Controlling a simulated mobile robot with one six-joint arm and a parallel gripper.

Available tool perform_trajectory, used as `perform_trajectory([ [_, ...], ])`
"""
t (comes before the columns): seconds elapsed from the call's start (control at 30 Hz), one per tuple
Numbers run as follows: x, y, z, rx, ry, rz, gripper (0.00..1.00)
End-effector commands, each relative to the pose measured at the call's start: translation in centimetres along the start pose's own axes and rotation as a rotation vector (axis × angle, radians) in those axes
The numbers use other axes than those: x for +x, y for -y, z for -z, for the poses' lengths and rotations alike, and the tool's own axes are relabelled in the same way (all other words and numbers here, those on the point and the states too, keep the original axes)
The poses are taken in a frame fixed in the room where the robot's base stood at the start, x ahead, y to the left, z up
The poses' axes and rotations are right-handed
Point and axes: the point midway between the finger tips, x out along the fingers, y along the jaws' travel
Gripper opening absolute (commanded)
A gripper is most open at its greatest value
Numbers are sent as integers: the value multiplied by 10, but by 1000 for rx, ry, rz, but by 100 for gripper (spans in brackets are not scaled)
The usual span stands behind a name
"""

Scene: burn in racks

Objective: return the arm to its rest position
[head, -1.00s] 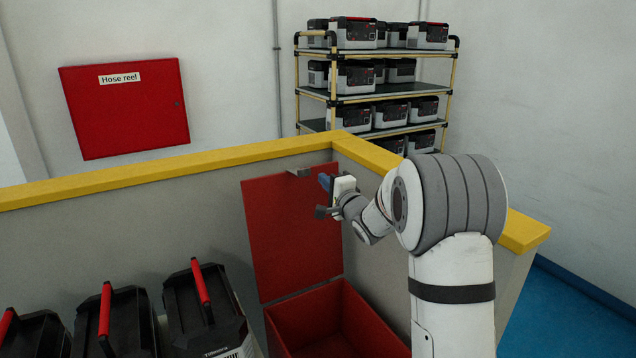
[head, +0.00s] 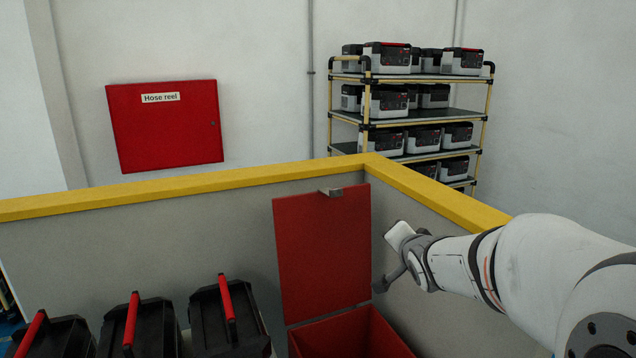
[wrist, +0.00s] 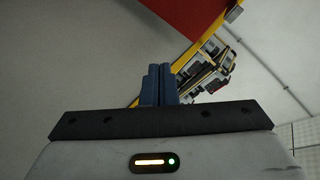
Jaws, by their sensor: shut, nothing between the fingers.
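My gripper shows in the wrist view (wrist: 160,85), where its two blue fingers stand side by side, shut with nothing between them. In the head view my arm reaches in from the right and its wrist end hangs just right of the raised red lid (head: 322,250). The fingers themselves are hard to make out there. The red lid stands open above a red box (head: 345,335), against the grey wall with a yellow top. My gripper appears apart from the lid.
Several black cases with red handles (head: 228,310) stand left of the red box. The yellow-topped wall (head: 200,185) runs behind them and turns a corner at the right. Beyond it are a shelf rack (head: 415,133) with several grey units and a red hose reel cabinet (head: 165,125).

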Motion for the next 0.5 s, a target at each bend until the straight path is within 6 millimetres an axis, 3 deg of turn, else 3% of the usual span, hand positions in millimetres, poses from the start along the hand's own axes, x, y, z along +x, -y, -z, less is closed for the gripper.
perform_trajectory([
  [0.23, -99, -64, -57, -394, 265, -310, 0],
  [0.4, -169, -100, -106, -625, 548, -383, 0],
  [0.5, -200, -113, -129, -716, 685, -379, 0],
])
